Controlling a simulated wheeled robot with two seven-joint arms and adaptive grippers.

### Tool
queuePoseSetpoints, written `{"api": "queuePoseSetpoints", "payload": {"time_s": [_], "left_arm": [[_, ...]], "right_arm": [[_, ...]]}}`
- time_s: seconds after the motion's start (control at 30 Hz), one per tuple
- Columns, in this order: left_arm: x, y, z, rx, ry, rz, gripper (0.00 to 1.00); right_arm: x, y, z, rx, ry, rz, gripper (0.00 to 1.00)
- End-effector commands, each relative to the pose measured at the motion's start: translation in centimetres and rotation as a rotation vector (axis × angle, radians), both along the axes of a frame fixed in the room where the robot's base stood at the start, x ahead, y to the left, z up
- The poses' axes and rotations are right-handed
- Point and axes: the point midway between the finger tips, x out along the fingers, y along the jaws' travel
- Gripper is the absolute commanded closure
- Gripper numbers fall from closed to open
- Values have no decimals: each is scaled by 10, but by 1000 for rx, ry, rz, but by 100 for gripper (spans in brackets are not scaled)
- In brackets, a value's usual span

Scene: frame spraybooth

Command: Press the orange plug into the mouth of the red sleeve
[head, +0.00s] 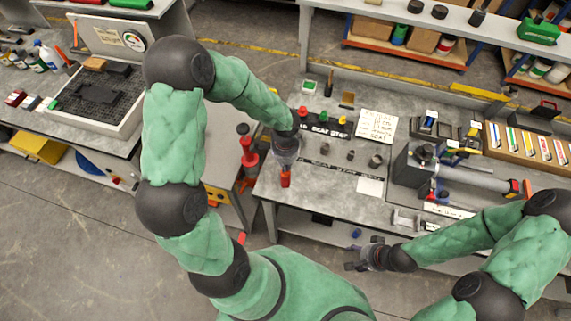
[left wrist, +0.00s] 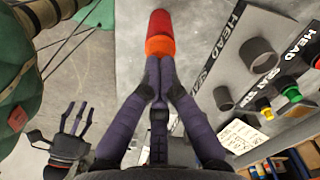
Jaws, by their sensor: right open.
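My left gripper (head: 286,164) points down over the front left of the workbench. In the left wrist view its fingers (left wrist: 159,62) are drawn together on the orange plug (left wrist: 160,45). The red sleeve (left wrist: 160,23) is directly beyond the plug and in line with it. The plug appears to touch the sleeve's mouth; how deep it sits I cannot tell. In the head view the sleeve (head: 285,181) shows below my left gripper near the bench's front edge. My right gripper (head: 360,256) is open and empty, low in front of the bench; it also shows in the left wrist view (left wrist: 76,120).
The workbench (head: 320,172) holds dark cylindrical parts (head: 350,154), a labelled strip with coloured knobs (head: 323,120) and a paper sheet (head: 377,125). Tools crowd its right side. A red fixture (head: 247,150) stands left of the bench. Bare bench surrounds the sleeve.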

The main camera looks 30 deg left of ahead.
Motion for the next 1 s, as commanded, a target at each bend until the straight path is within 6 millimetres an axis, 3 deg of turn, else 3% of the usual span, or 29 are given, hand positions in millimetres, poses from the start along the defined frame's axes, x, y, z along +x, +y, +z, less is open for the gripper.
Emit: {"api": "queuePoseSetpoints", "payload": {"time_s": [0.6,1.0], "left_arm": [[0,0,-11,0,0,0,100],[0,0,4,-1,-1,0,100]], "right_arm": [[0,0,-10,0,0,0,42],[0,0,2,0,0,0,42]]}}
